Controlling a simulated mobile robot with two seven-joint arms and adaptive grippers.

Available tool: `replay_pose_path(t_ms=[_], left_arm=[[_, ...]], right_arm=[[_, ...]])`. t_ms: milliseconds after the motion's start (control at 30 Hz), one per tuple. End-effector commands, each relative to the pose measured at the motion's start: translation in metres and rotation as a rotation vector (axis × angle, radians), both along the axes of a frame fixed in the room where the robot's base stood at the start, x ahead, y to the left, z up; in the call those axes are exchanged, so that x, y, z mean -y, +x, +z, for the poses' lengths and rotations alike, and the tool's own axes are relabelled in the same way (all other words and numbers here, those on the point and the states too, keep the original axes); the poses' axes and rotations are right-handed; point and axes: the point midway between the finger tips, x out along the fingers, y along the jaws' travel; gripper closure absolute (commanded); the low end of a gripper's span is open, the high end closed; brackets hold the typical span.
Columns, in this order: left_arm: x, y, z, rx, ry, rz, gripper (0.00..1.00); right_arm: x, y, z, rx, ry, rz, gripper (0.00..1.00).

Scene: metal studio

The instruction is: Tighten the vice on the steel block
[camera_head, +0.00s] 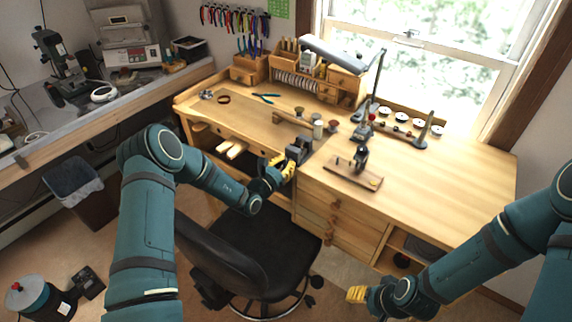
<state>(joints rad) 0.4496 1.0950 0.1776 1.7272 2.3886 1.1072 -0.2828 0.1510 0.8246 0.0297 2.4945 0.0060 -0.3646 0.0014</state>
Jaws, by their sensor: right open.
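A small dark grey vice (299,149) sits at the front edge of the wooden workbench (440,175). A steel block cannot be told apart from the vice at this size. My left gripper (288,168), with yellow fingertips, is just in front of and below the vice, close against it. Whether it touches the vice or its handle, and how far its fingers are apart, cannot be made out. My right gripper (356,294) is open and low in front of the bench drawers, well away from the vice.
A black office chair (238,250) stands in front of the bench, below my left forearm. A small tool on a wooden board (352,177) lies right of the vice. Small jars (318,129) stand behind it. The bench's right side is clear.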

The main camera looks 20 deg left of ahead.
Motion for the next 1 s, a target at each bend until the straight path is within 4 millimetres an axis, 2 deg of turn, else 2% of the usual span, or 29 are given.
replay_pose_path(t_ms=[467,1000], left_arm=[[0.0,-0.001,-0.004,0.148,0.426,-0.002,1.0],[-0.001,-0.001,-0.005,0.317,0.891,-0.003,1.0]], right_arm=[[-0.001,0.001,-0.016,0.0,-0.003,-0.001,0.49],[-0.002,0.001,-0.05,-0.002,-0.009,-0.001,0.49]])
